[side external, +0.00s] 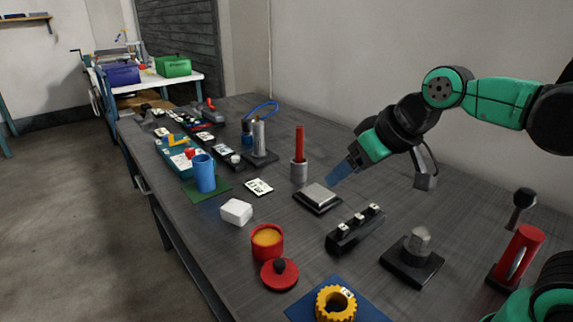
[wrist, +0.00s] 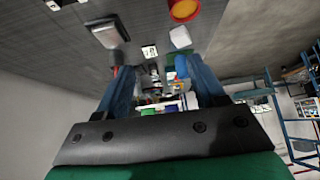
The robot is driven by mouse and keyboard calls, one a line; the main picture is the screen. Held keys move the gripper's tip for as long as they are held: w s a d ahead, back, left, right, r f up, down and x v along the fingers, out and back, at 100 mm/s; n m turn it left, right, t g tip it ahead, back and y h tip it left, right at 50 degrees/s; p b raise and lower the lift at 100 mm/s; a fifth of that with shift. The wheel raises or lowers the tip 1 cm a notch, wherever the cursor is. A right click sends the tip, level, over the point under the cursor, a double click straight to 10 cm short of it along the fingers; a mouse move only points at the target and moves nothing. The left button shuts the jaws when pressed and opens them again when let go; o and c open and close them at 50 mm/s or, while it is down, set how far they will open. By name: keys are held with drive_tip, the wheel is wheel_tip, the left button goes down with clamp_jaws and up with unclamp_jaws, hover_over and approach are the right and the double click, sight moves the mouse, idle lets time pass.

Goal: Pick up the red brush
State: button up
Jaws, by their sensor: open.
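A slim upright red rod stands in a grey cylindrical holder (side external: 299,171) near the middle of the table; this looks like the red brush (side external: 299,143), though no bristles show. My gripper (side external: 340,174) is to the right of it in the side view, above the table, with its blue fingers pointing down and left. In the wrist view the two blue fingers of my gripper (wrist: 158,66) are spread, with nothing held between them. A small dark red and grey shape beside the left finger there may be the brush and holder, partly hidden.
A silver-topped block (side external: 317,197) lies just below my gripper. A black rack (side external: 355,228), a white box (side external: 236,212), a blue cup (side external: 204,173) and an open red pot (side external: 267,242) stand around. A metal cylinder stand (side external: 259,145) is behind the holder.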

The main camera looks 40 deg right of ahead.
drive_tip(key=w+r+n+t+y, duration=0.1)
drive_tip(key=w+r+y, duration=0.1)
drive_tip(key=w, duration=0.6)
drive_tip(key=t+y, duration=0.1)
drive_tip(key=t, duration=0.8)
hover_over(300, 130)
drive_tip(key=a+v, duration=0.1)
drive_tip(key=v, duration=0.2)
wheel_tip(300, 130, down, 2)
wheel_tip(300, 130, down, 8)
drive_tip(key=d, duration=0.2)
drive_tip(key=shift+n, duration=0.4)
drive_tip(key=x, duration=0.5)
drive_tip(key=shift+w+a+r, duration=0.2)
drive_tip(key=shift+w, duration=0.1)
clamp_jaws()
